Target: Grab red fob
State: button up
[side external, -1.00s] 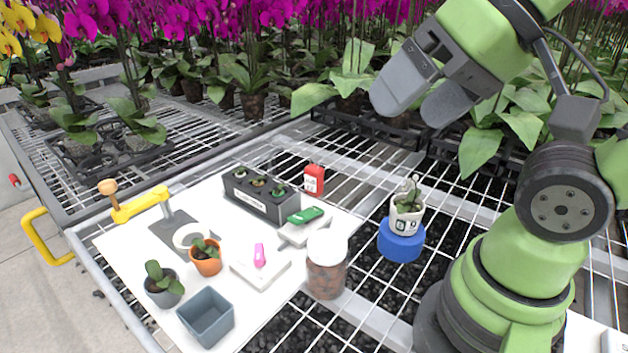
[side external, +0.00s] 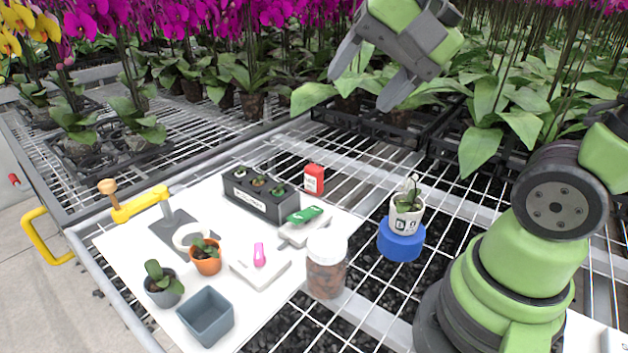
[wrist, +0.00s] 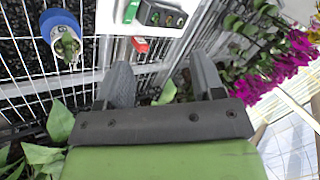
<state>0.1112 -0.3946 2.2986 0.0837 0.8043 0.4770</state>
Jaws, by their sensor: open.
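The red fob (side external: 314,179) stands upright at the far edge of the white board, with a white label on its face. It also shows small in the wrist view (wrist: 140,45), just beyond my fingertips. My gripper (side external: 362,92) is open and empty, above and behind the fob, to its right in the side view. In the wrist view my gripper (wrist: 162,66) has its two grey fingers spread apart. Nothing is between them but the bench and leaves further off.
A dark tray of small plants (side external: 257,207) stands left of the fob. A green piece (side external: 305,215) and a pink piece (side external: 259,255) lie nearer. A lidded jar (side external: 326,270) and a blue stand (side external: 401,245) with a potted plant are on the right. Orchids crowd behind.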

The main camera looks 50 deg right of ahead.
jog(key=w+d+f+m, duration=0.2)
jog(key=w+d+m, duration=0.2)
jog(key=w+m, duration=0.25)
jog(key=m+g+h, duration=0.1)
jog(key=m+g, duration=0.1)
jog(key=m, duration=1.5)
send_near(316, 167)
jog(key=shift+m, duration=0.45)
jog(key=x, duration=0.5)
jog(key=shift+f, duration=0.25)
jog(key=shift+x, duration=3.05)
jog(key=shift+c, duration=0.3)
jog(key=c, duration=0.9)
